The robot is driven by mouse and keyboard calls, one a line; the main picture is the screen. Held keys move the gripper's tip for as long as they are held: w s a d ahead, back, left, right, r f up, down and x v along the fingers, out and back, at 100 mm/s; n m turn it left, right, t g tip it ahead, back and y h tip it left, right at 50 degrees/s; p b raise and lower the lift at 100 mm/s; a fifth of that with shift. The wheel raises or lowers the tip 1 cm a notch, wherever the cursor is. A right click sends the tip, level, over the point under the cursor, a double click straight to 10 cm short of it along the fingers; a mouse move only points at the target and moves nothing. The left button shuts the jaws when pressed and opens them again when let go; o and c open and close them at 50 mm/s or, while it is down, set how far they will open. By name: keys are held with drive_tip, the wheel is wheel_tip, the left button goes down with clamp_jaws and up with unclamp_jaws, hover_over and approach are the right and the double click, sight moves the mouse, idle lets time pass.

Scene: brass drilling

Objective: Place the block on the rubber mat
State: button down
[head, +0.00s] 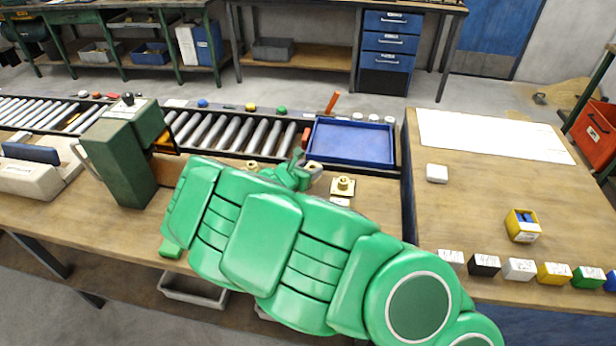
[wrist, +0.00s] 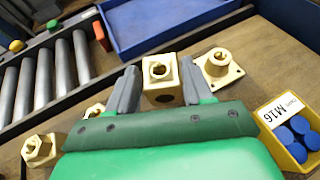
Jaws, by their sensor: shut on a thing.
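My gripper (wrist: 158,88) is shut on a brass block (wrist: 160,92) with a round hole in its top and another in its front. Grey fingers grip its left and right sides in the wrist view. In the head view my gripper (head: 298,172) is over the bench in front of the blue tray, and my green arm hides much of it. I cannot tell how far the block is above the bench. I cannot make out a rubber mat in either view.
A brass flange (wrist: 217,68) lies right of the block, a yellow bin of blue caps (wrist: 267,112) nearer right. Hex brass pieces (wrist: 38,150) lie left. The blue tray (head: 350,140) and rollers (head: 228,132) lie behind. A green machine (head: 122,150) stands left. The right table (head: 470,205) has free room.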

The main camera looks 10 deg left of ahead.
drive_tip(key=shift+w+a+f, duration=0.1)
drive_tip(key=shift+w+f, duration=0.2)
drive_tip(key=shift+f, duration=1.5)
drive_tip(key=shift+c, duration=2.2)
unclamp_jaws()
drive_tip(key=shift+f, duration=0.1)
drive_tip(key=shift+s+r, duration=0.2)
drive_tip(key=v, duration=1.1)
drive_tip(key=shift+s+a, duration=0.2)
drive_tip(key=shift+s, duration=0.1)
